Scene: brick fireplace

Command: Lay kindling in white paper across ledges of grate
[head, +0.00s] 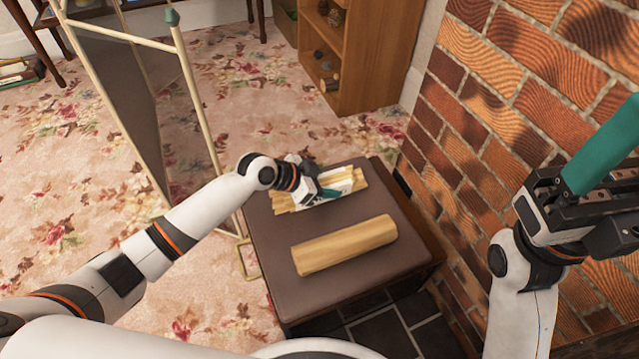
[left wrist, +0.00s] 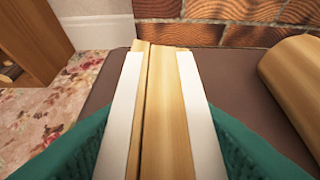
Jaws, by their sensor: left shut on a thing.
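The kindling bundle (head: 345,187) is several pale sticks partly wrapped in white paper. It lies on the far part of a brown padded box top. My left gripper (head: 328,193) is at the bundle, shut on it. In the left wrist view, the sticks (left wrist: 165,125) run away between two white paper strips, with teal fingers (left wrist: 160,150) on both sides. My right gripper (head: 600,150) is raised at the right, in front of the brick wall. Its teal finger part shows, but whether its jaws are open is unclear. I cannot see the grate.
A bare log (head: 345,245) lies on the padded box (head: 290,290), nearer than the bundle. A brick wall (head: 470,110) stands at the right, dark hearth tiles (head: 400,318) below. A folding screen (head: 130,110) stands left; a wooden shelf (head: 370,50) stands behind.

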